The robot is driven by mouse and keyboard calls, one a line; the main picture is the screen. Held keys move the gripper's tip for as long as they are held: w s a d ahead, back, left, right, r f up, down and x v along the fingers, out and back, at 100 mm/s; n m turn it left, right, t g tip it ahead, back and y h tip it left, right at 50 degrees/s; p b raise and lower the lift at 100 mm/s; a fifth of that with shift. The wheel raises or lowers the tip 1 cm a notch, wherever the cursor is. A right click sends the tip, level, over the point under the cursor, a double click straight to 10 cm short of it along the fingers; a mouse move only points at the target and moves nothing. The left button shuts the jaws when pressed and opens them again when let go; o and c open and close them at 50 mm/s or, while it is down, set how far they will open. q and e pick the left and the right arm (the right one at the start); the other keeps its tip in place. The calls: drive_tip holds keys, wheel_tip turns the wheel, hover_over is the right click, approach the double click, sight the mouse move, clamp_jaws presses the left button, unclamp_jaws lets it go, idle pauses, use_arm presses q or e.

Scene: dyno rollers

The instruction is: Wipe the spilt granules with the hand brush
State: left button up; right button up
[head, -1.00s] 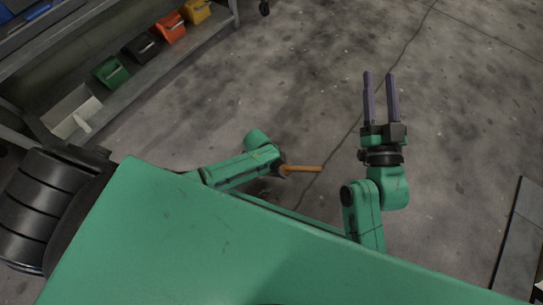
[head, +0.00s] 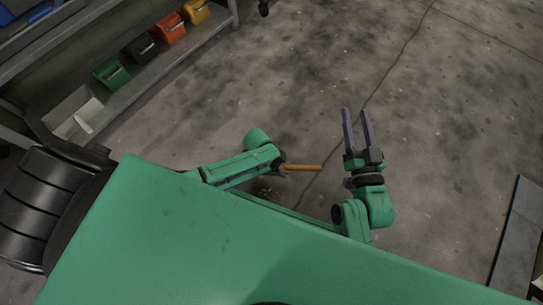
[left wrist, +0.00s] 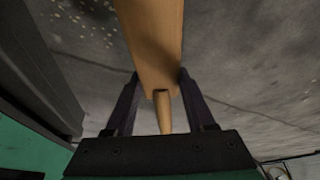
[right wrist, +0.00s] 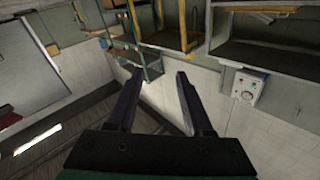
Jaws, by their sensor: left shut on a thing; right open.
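The hand brush (head: 305,168) is a wooden, orange-brown piece sticking out to the right from my left gripper (head: 284,168) in the head view. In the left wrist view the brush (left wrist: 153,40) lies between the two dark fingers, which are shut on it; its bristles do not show. Pale specks that look like the granules (head: 267,190) lie on the floor beside my left forearm, and they show at the upper left of the left wrist view (left wrist: 85,25). My right gripper (head: 356,113) is open and empty, pointing away from me, right of the brush.
A shelf (head: 150,75) at the upper left holds green, black, orange and yellow bins and a pale open box (head: 72,112). A dark flat panel or step (head: 518,235) lies at the right edge. The grey floor (head: 300,70) ahead is clear.

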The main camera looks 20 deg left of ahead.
use_arm(q)
drive_tip(key=shift+r+p, duration=0.4)
drive_tip(key=shift+r, duration=0.05)
drive_tip(key=shift+r+p, duration=0.25)
drive_tip(key=shift+p, duration=0.05)
drive_tip(key=shift+r+p, duration=0.3)
drive_tip(key=shift+p, duration=0.05)
use_arm(e)
drive_tip(key=s+f+g+h, duration=0.1)
drive_tip(key=s+f+g, duration=0.4)
drive_tip(key=s+f, duration=0.5)
drive_tip(key=shift+a+f+m, duration=0.3)
drive_tip(key=shift+a+f, duration=0.15)
drive_tip(key=shift+f, duration=1.25)
drive_tip(key=shift+s, duration=0.1)
